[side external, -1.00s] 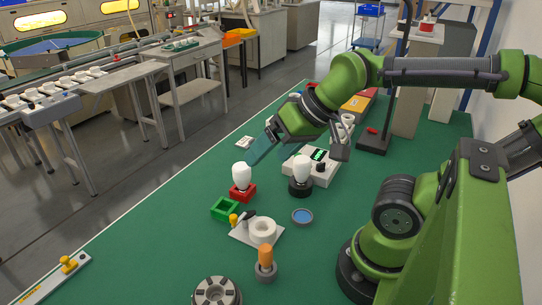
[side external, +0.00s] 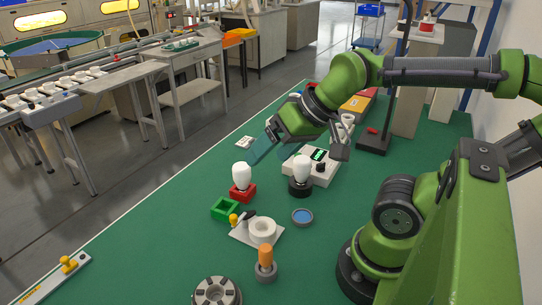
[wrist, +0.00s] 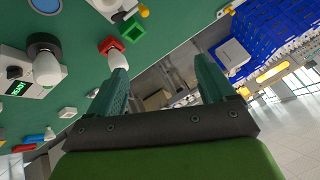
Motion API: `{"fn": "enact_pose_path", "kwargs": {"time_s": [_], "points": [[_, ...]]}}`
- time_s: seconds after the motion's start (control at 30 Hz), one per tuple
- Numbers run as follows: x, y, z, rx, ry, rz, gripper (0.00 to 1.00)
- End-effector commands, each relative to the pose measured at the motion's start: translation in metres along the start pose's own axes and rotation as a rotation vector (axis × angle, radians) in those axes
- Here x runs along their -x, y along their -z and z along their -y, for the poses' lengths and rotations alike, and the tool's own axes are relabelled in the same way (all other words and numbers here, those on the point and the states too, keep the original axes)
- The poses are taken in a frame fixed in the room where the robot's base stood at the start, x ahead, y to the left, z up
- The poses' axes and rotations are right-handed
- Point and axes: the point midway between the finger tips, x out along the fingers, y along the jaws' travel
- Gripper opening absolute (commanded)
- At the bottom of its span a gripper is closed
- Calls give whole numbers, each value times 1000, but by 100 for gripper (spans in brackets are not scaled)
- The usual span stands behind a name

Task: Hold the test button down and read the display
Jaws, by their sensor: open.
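The tester is a white box (side external: 326,173) with a lit green display (side external: 319,155) and a black knob on top. In the wrist view the display (wrist: 17,87) appears to read READY. A white bulb (side external: 302,168) stands upright in a black socket (side external: 300,188) at the tester's front; the bulb also shows in the wrist view (wrist: 47,68). I cannot make out the test button for certain. My gripper (side external: 266,153) is open and empty, in the air behind and left of the tester, with its teal fingers (wrist: 160,66) apart and touching nothing.
A second white bulb (side external: 242,174) stands in a red holder (side external: 243,193), beside an empty green holder (side external: 225,209).

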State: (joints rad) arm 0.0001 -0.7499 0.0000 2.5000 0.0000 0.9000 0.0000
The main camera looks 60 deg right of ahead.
Motion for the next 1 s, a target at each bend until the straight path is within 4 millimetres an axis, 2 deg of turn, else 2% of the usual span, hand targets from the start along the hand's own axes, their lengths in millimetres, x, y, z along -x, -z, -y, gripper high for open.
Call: {"fn": "enact_pose_path", "kwargs": {"time_s": [0.03,0.07,0.5,0.53,1.0], "points": [[0,0,0,0,0,0,75],[0,0,0,0,0,0,70],[0,0,0,0,0,0,3],[0,0,0,0,0,0,0],[0,0,0,0,0,0,0]]}}
